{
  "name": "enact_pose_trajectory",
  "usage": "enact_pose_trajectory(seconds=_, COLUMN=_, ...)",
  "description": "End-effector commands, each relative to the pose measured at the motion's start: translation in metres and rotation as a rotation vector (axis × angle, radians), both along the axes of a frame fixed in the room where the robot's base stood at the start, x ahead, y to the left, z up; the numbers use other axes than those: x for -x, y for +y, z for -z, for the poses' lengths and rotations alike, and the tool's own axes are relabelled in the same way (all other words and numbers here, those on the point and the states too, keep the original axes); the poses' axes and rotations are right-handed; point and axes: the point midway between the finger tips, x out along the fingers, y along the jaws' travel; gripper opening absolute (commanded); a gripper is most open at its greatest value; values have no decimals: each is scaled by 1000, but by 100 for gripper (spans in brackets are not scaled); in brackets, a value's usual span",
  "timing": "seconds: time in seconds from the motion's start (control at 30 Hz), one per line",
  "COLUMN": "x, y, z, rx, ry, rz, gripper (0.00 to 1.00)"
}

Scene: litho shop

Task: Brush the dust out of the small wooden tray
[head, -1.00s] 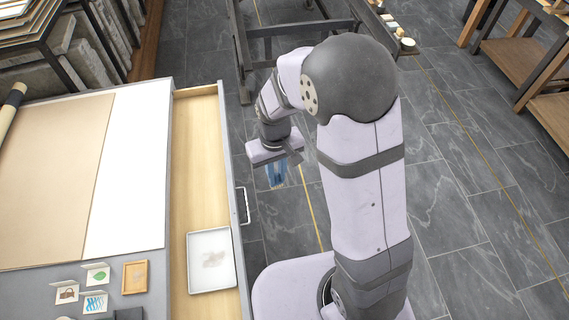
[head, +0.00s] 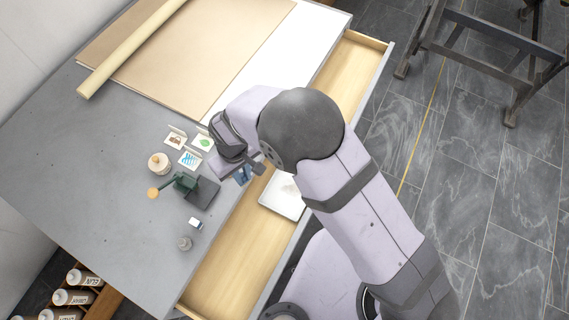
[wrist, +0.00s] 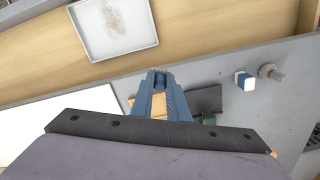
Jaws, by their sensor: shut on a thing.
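The small wooden tray (wrist: 158,104) is on the grey tabletop, partly seen between and beside the blue parts at my jaws in the wrist view. In the head view my gripper hides it. My gripper (head: 243,175) is over the table's drawer-side edge, close to the picture cards, pointing down; it also shows in the wrist view (wrist: 156,80). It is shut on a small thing. Blue shows at the jaw ends, and I cannot tell where the fingers stop and the held thing starts. Dust in the wooden tray cannot be made out.
Several picture cards (head: 190,158), a round wooden-lidded pot (head: 158,162), a green tool on a dark plate (head: 203,193), a blue-white block (head: 195,223) and a grey weight (head: 184,243) stand nearby.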

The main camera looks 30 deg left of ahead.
Motion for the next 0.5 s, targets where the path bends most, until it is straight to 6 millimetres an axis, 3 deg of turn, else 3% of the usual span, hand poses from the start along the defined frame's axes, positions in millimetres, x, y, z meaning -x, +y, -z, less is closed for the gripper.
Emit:
enact_pose_trajectory(seconds=0.07, x=5, y=22, z=-1, rx=-3, ry=-1, rz=3, gripper=0)
enact_pose_trajectory(seconds=0.2, x=-4, y=51, z=-10, rx=-3, ry=-1, rz=63, gripper=0)
enact_pose_trajectory(seconds=0.5, x=-17, y=89, z=-43, rx=-2, ry=-1, rz=188, gripper=0)
